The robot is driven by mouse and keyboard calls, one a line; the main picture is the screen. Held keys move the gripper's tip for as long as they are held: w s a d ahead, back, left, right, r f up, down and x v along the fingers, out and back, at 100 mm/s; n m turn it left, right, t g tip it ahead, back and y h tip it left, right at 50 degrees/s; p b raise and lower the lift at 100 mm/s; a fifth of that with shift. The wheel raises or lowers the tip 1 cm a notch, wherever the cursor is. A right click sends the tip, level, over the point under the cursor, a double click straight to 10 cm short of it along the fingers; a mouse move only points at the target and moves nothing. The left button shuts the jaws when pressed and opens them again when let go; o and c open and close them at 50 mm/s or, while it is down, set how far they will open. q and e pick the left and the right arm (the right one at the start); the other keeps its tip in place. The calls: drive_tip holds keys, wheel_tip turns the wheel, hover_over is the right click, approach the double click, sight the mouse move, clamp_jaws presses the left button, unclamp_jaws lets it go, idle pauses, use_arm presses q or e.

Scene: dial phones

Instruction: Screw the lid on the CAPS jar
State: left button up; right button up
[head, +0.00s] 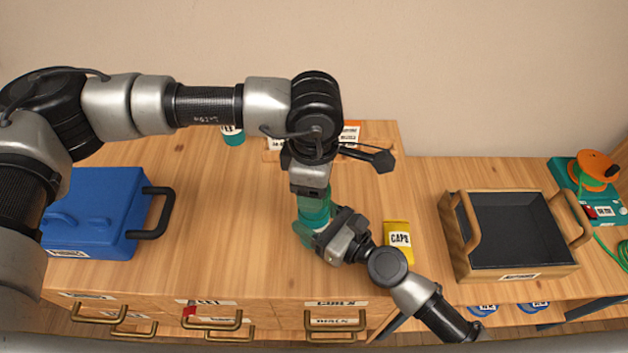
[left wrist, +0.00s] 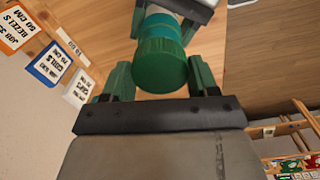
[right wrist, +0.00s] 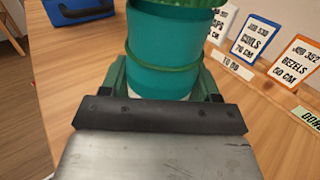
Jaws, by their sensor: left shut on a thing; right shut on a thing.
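The teal jar (head: 314,218) is upright above the worktop near its front edge. My right gripper (head: 320,232) is shut around the jar's body, which fills the right wrist view (right wrist: 165,50). My left gripper (left wrist: 155,80) points down from above and is shut on the lid. Whether the threads are engaged cannot be seen. The jar's label is hidden.
A yellow CAPS packet (head: 398,241) lies right of the jar. A blue case (head: 95,205) is at left, a wooden tray (head: 460,255) at right. Another teal jar (head: 233,135) and job cards (head: 350,133) stand at the back. The worktop left of the jar is clear.

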use_arm(q)
drive_tip(key=shift+f, duration=0.75)
drive_tip(key=shift+f, duration=0.5)
